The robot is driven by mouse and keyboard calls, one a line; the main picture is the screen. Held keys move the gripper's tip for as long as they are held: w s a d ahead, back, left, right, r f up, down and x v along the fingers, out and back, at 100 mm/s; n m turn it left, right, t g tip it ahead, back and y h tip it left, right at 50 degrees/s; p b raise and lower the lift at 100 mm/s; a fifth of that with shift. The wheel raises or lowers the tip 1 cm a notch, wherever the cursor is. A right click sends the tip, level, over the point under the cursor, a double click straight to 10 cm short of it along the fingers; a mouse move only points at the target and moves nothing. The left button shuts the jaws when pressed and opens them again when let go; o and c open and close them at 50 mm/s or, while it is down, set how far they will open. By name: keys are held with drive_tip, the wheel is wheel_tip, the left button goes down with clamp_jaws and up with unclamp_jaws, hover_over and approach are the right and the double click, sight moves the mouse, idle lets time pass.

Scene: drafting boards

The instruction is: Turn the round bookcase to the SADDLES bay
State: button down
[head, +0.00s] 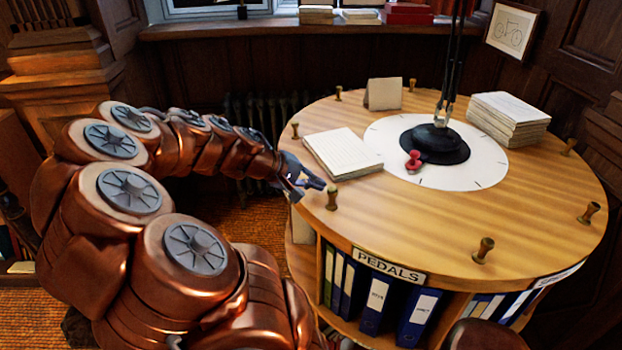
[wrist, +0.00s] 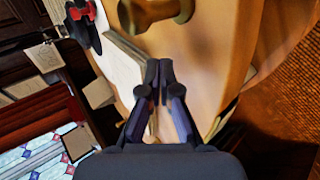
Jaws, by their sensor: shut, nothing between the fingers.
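The round bookcase (head: 540,195) has a pale wooden top with several brass knobs around its rim; the top also shows in the wrist view (wrist: 205,60). The bay under the PEDALS label (head: 389,266) faces me and holds blue and green binders. A second label (head: 558,274) at the right edge is too slanted to read. No SADDLES label can be read. My gripper (head: 318,184) is shut and empty at the left rim, close beside a brass knob (head: 331,198). In the wrist view the shut fingertips (wrist: 160,70) point toward that knob (wrist: 155,10), apparently without touching it.
On the top are a paper stack (head: 342,153) near my gripper, a small card (head: 384,94), a taller stack (head: 510,118), and a black lamp base (head: 434,142) with a red stamp-like object (head: 413,160). A radiator (head: 262,112) stands behind my arm.

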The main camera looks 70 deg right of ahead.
drive_tip(key=shift+s+a+n, duration=0.3)
drive_tip(key=shift+s+a, duration=0.85)
drive_tip(key=shift+s, duration=0.4)
